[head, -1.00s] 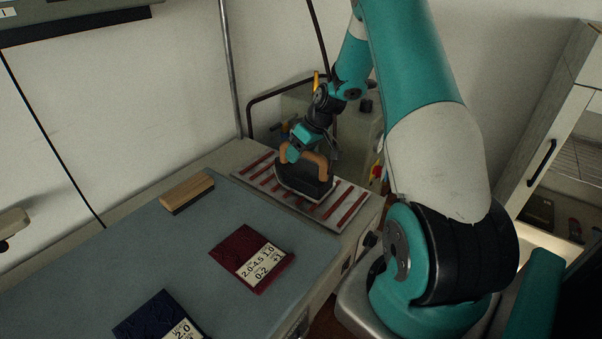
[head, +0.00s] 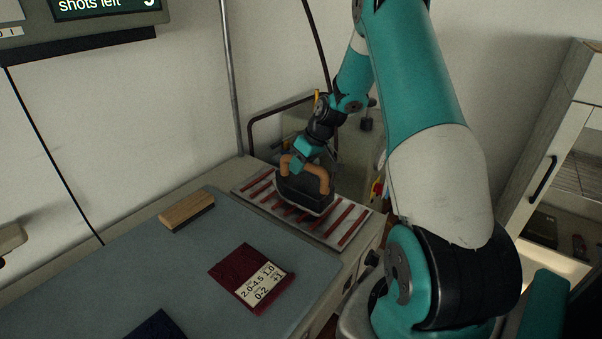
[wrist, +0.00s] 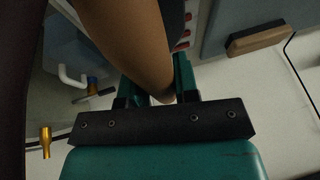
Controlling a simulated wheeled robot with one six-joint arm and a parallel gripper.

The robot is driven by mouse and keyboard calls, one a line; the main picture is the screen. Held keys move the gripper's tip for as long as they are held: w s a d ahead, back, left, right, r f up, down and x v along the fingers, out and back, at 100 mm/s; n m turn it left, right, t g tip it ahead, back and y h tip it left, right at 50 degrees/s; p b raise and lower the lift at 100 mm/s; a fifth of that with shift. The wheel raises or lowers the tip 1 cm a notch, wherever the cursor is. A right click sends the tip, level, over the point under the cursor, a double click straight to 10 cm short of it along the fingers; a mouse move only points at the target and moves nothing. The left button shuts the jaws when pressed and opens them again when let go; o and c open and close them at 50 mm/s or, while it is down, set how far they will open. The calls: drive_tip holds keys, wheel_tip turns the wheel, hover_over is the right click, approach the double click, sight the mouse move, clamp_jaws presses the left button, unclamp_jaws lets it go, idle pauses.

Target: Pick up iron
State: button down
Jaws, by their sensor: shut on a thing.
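The iron (head: 305,192) has a dark body and an orange-brown handle. It is over the red-striped rest (head: 345,232) at the back right end of the table. My gripper (head: 297,165) is shut on the handle from above. In the wrist view the handle (wrist: 130,45) runs between my two fingers (wrist: 160,95) and fills much of the picture. The iron's underside is hidden, so I cannot tell for sure whether it is clear of the rest.
A wooden block (head: 187,211) lies on the blue-grey mat (head: 205,255). A dark red cloth with a label (head: 250,277) lies nearer, with a dark blue cloth (head: 158,328) at the bottom edge. A metal pole (head: 231,80) stands behind, and a wall closes off the back.

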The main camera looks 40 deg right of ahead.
wheel_tip(320, 180, up, 19)
drive_tip(key=b, duration=0.2)
drive_tip(key=shift+f, duration=0.15)
idle(0.5)
